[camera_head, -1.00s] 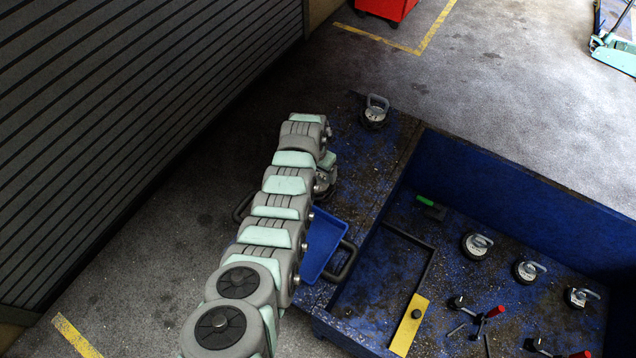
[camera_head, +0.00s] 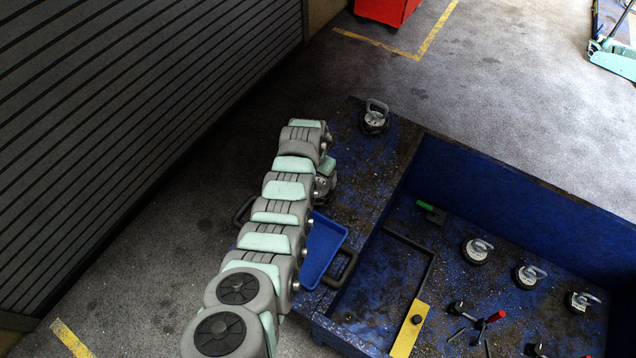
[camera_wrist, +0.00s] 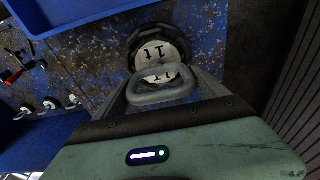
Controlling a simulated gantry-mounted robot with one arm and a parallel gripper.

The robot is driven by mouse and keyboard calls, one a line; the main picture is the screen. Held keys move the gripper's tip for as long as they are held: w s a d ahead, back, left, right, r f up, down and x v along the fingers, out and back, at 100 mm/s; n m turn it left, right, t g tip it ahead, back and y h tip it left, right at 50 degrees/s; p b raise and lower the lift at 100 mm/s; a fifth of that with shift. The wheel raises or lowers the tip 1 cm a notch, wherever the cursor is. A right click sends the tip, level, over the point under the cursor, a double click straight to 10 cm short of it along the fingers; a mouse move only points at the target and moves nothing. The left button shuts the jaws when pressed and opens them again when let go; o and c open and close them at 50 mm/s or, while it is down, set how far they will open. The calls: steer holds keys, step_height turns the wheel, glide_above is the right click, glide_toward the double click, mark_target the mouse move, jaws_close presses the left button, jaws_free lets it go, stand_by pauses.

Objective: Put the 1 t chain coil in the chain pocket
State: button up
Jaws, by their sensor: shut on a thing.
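In the wrist view, a round dark coil with a white disc marked "1t" (camera_wrist: 150,54) is at the top middle. Its grey loop handle (camera_wrist: 160,97) lies between the fingers of my gripper (camera_wrist: 163,92), which is shut on it. The coil is over or on the scuffed blue surface; I cannot tell if it touches. In the head view, my arm hides most of the gripper and the held coil, near the left side of the blue bench (camera_head: 352,185). I cannot clearly identify the chain pocket; a black-edged compartment (camera_head: 430,270) with a yellow plate (camera_head: 410,328) lies inside the blue crate.
Another coil with a handle (camera_head: 374,120) stands at the bench's far end. Several more, such as this one (camera_head: 477,250), stand in the crate (camera_head: 510,185) among small tools. A blue tray (camera_head: 322,250) sits beside my arm. A slatted wall (camera_head: 130,130) rises on the left.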

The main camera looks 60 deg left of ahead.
steer(key=shift+r, duration=0.1)
step_height(320, 180, up, 12)
steer(key=b, duration=0.3)
steer(key=shift+a+r, duration=0.1)
steer(key=shift+r, duration=0.15)
step_height(320, 180, up, 7)
steer(key=p, duration=0.4)
steer(key=shift+r+p, duration=0.2)
steer(key=shift+p, duration=0.2)
